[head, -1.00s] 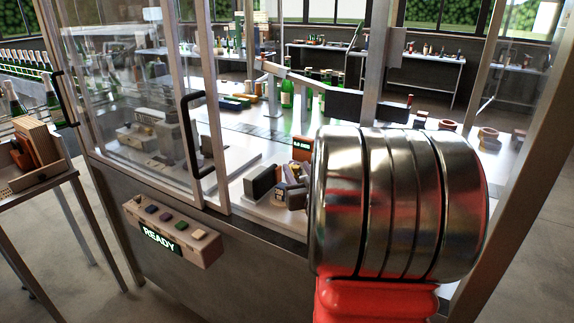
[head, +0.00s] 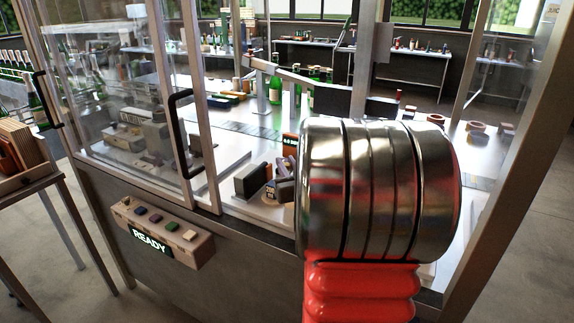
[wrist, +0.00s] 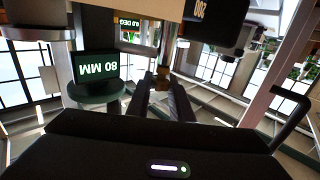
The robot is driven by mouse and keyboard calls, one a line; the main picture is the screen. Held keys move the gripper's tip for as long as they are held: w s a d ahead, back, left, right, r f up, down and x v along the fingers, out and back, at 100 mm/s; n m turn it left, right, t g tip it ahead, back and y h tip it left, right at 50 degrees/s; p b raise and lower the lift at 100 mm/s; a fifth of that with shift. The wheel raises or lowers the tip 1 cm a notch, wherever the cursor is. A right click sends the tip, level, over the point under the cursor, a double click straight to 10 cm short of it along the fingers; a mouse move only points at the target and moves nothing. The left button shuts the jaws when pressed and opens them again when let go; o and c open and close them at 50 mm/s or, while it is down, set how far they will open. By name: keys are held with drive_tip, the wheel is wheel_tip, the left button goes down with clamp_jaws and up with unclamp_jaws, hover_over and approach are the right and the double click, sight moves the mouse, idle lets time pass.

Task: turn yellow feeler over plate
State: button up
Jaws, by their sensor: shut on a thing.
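My gripper (wrist: 168,102) shows at the middle of the wrist view, its two dark fingers close together. They are shut on a small brass-yellow piece (wrist: 163,74), seemingly the yellow feeler, at their tips. Its far end and the plate cannot be made out clearly. In the head view my silver and red wrist links hide most of the gripper's place. A dark block marked 200 (wrist: 203,12) is near the fingers at the top of the wrist view.
A glass-sided enclosure with a black handle (head: 183,135) is left of my arm. A button panel reading READY (head: 158,232) is on its front. Green bottles (head: 312,85) stand behind.

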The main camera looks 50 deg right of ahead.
clamp_jaws()
drive_tip(key=shift+n+t+y, duration=0.5)
drive_tip(key=shift+n+y, duration=0.2)
drive_tip(key=shift+y, duration=0.3)
drive_tip(key=shift+n+t+y, duration=0.4)
drive_tip(key=shift+n+y, duration=0.5)
drive_tip(key=shift+y, duration=0.4)
drive_tip(key=shift+n+y, duration=1.2)
drive_tip(key=shift+y, duration=1)
drive_tip(key=o, duration=0.9)
unclamp_jaws()
drive_tip(key=shift+c, duration=0.2)
